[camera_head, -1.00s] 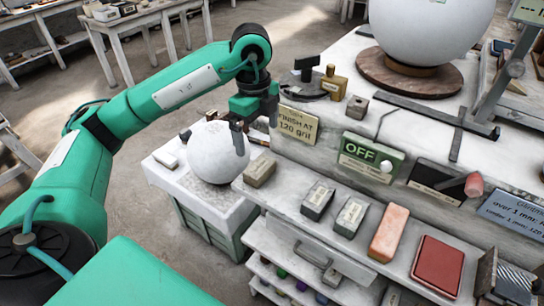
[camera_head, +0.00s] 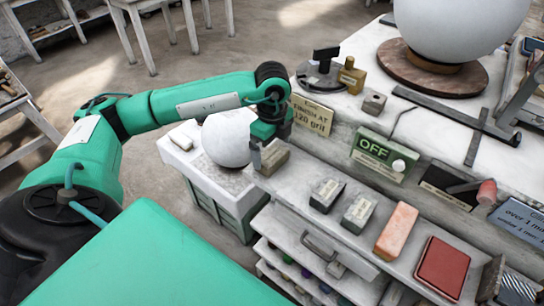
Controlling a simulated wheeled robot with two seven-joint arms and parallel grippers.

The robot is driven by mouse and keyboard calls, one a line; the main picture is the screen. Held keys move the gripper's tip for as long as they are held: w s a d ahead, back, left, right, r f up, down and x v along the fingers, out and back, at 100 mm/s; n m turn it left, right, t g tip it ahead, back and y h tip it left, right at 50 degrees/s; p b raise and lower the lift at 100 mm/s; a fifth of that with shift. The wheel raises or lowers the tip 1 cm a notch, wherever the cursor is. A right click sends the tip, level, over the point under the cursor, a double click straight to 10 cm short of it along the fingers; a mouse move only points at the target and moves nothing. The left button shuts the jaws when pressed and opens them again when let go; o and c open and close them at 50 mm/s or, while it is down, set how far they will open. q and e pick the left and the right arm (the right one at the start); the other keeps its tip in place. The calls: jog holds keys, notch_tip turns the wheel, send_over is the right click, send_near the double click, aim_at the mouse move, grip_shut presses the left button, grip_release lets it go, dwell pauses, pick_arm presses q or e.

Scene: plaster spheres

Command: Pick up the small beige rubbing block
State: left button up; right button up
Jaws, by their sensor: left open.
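The small beige rubbing block (camera_head: 273,160) lies at the left end of the pale shelf, just right of the smaller white plaster sphere (camera_head: 227,140). My left gripper (camera_head: 268,148) is open and right at the block. One finger shows at the block's left side; the other is hard to make out behind the block. Whether the fingers touch the block cannot be told. The block's upper left part is partly covered by the gripper. My right gripper is not in view.
Along the shelf to the right are two grey labelled blocks (camera_head: 326,194), a pink block (camera_head: 396,231) and a red pad (camera_head: 441,268).

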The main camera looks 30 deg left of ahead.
pick_arm(q)
jog(key=shift+f, duration=1.35)
jog(key=c, duration=1.2)
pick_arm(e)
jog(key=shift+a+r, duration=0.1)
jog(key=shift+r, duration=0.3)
pick_arm(q)
jog(key=shift+o, duration=0.2)
jog(key=shift+r, duration=0.1)
notch_tip(320, 180, up, 11)
jog(key=b, duration=0.2)
notch_tip(320, 180, up, 7)
send_over(273, 154)
jog(key=shift+s+r+p, duration=0.2)
jog(key=shift+r+p, duration=0.15)
jog(key=shift+r, duration=0.65)
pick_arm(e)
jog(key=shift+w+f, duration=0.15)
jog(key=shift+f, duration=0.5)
